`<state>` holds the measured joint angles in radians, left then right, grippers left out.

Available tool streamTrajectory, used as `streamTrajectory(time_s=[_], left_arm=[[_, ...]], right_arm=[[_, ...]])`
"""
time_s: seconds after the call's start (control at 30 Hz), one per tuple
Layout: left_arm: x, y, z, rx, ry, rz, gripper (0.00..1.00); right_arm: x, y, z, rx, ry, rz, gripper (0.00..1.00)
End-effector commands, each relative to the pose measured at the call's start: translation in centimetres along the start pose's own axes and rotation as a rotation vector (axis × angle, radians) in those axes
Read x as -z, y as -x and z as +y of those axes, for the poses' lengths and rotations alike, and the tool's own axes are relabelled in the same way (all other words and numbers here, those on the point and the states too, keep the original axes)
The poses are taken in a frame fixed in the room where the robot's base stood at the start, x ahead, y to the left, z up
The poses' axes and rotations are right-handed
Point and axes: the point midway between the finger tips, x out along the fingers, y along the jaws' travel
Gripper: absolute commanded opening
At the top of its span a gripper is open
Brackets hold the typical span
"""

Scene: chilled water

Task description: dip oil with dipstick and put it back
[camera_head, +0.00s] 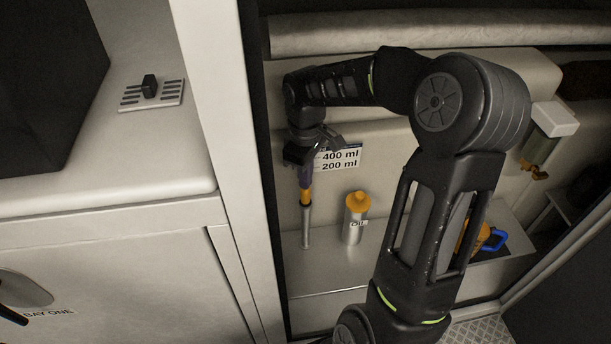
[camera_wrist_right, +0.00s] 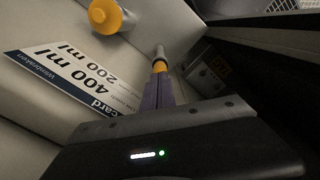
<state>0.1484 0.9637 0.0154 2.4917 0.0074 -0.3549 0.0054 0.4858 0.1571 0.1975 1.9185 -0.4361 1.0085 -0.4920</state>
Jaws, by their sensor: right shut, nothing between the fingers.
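The dipstick shows as an orange grip (camera_head: 306,197) on top of an upright metal tube (camera_head: 306,228) on the grey ledge. The wrist view shows the orange grip (camera_wrist_right: 159,66) too. My right gripper (camera_head: 306,181) points down with its purple fingers just above or against the orange grip. It is shut with nothing held; the exact gap to the grip cannot be told. The silver oil bottle (camera_head: 354,226) with an orange cap and "OIL" label stands upright to the right of the tube. My left gripper is not in view.
A "400 ml / 200 ml" card (camera_head: 340,159) is on the wall behind the gripper. My right arm hides part of the ledge (camera_head: 330,265). An orange item and a blue handle (camera_head: 494,241) are at right. A white cabinet post (camera_head: 215,120) stands left of the opening.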

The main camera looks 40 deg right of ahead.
Motion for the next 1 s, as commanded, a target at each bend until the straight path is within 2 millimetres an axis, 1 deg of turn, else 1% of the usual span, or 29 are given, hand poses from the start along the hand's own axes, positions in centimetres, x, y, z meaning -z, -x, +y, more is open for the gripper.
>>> streamTrajectory(time_s=[0.23, 0.53, 0.6, 0.67, 0.9, 1.0], left_arm=[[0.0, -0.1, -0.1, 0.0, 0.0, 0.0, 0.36], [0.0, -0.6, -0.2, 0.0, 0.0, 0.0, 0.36], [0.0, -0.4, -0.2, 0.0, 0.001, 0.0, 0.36], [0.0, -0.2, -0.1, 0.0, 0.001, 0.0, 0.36], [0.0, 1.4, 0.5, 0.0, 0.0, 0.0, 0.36], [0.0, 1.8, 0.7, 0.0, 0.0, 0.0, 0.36]], right_arm=[[0.0, -0.1, 0.0, 0.0, 0.0, 0.0, 0.0], [0.0, -0.8, 0.0, 0.001, 0.0, 0.0, 0.0], [0.0, -0.7, 0.0, 0.001, 0.0, -0.001, 0.0], [0.0, -0.4, -0.1, 0.002, 0.0, -0.001, 0.0], [0.0, 1.8, -0.1, 0.001, 0.0, -0.001, 0.0], [0.0, 2.3, 0.0, 0.001, 0.0, -0.001, 0.0]])
